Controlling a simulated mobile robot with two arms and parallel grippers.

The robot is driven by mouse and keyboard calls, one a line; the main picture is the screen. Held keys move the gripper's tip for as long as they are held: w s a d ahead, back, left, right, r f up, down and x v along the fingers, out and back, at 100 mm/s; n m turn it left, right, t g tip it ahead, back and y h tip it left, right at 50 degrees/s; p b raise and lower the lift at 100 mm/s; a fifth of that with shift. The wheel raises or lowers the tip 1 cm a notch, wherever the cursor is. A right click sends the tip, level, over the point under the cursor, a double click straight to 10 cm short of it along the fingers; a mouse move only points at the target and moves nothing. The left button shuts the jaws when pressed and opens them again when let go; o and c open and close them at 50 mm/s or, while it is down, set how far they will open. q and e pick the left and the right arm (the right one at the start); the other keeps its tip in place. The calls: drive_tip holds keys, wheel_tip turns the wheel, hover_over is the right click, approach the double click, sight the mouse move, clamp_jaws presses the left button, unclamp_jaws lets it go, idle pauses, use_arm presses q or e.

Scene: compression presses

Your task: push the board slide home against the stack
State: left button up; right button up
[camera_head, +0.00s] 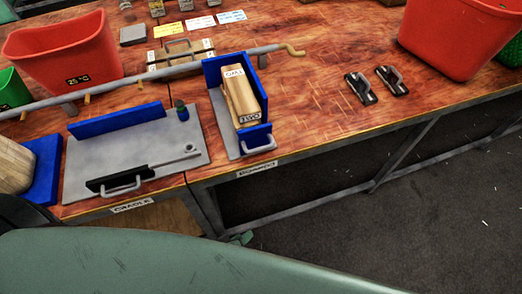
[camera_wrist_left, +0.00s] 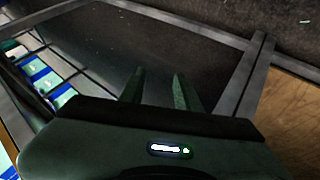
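A wooden stack (camera_head: 240,97), with small labels, stands in a blue-walled press (camera_head: 212,72) on a grey base in the middle of the table. A low blue slide (camera_head: 255,134) with a pale handle (camera_head: 260,146) is at the near end of the stack. I cannot tell whether it touches the stack. My left gripper (camera_head: 241,239) shows only as small green tips below the table's front edge, apart from the slide. In the left wrist view its two fingers (camera_wrist_left: 159,84) are parted with nothing between them. My right gripper is not in view.
Left of the stack is a grey plate (camera_head: 85,160) with a black slide (camera_head: 118,181) and handle. A long grey bar (camera_head: 140,82) crosses behind. Red bins (camera_head: 62,52) stand left and at the far right. Table to the right holds two small handled pieces (camera_head: 361,88).

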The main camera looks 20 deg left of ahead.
use_arm(q)
drive_tip(key=w+d+r+n+t+b, duration=0.1)
drive_tip(key=w+r+n+t, duration=0.25)
drive_tip(key=r, duration=0.55)
drive_tip(key=w+d+r+n+t+b, duration=0.1)
drive_tip(key=w+r+n+t, duration=0.15)
drive_tip(key=w+r, duration=0.45)
drive_tip(key=n+t, duration=0.2)
drive_tip(key=n, duration=0.3)
approach(261, 148)
drive_tip(key=x, duration=0.3)
drive_tip(key=shift+h, duration=0.3)
drive_tip(key=x, duration=0.7)
drive_tip(key=shift+w+a+f+p, duration=0.1)
drive_tip(key=shift+a+f+p, duration=0.05)
drive_tip(key=shift+f+p, duration=0.25)
clamp_jaws()
